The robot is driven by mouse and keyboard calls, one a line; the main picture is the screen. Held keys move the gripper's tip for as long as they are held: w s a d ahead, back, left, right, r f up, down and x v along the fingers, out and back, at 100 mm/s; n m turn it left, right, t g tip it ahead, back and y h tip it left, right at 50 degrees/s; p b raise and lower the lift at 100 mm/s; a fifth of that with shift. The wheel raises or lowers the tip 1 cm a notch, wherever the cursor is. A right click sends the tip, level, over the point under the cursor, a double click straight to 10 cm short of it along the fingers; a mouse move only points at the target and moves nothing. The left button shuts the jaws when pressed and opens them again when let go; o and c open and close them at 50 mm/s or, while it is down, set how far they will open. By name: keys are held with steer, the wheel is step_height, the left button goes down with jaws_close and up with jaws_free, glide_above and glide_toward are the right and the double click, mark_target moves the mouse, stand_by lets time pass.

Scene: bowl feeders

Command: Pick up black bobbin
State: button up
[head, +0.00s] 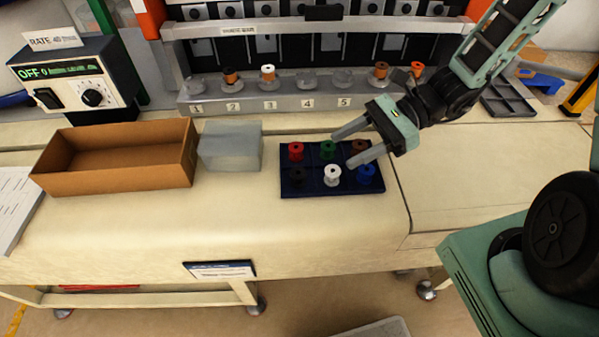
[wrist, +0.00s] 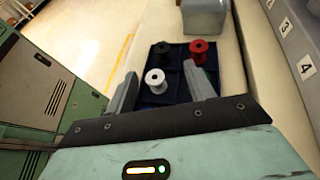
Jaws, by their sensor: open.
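The black bobbin (head: 300,176) stands in the front left spot of a dark blue tray (head: 312,188) on the bench. In the wrist view the black bobbin (wrist: 161,50) is at the far left of the tray, beyond the white bobbin (wrist: 155,80). My gripper (head: 342,147) is open above the right part of the tray, its fingers pointing left. It also shows in the wrist view (wrist: 165,90), with nothing held between its fingers. It is to the right of the black bobbin and apart from it.
Red (head: 296,151), green (head: 327,149), brown (head: 362,174), white (head: 332,174) and blue (head: 366,175) bobbins share the tray. A translucent grey box (head: 231,147) and an open cardboard box (head: 120,184) stand left. The numbered feeder (head: 300,103) runs behind. The bench front is clear.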

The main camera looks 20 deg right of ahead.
mark_target(300, 172)
steer(key=p+x, duration=0.2)
steer(key=x, duration=0.7)
steer(key=shift+w+a+f, duration=0.15)
steer(key=c, duration=1)
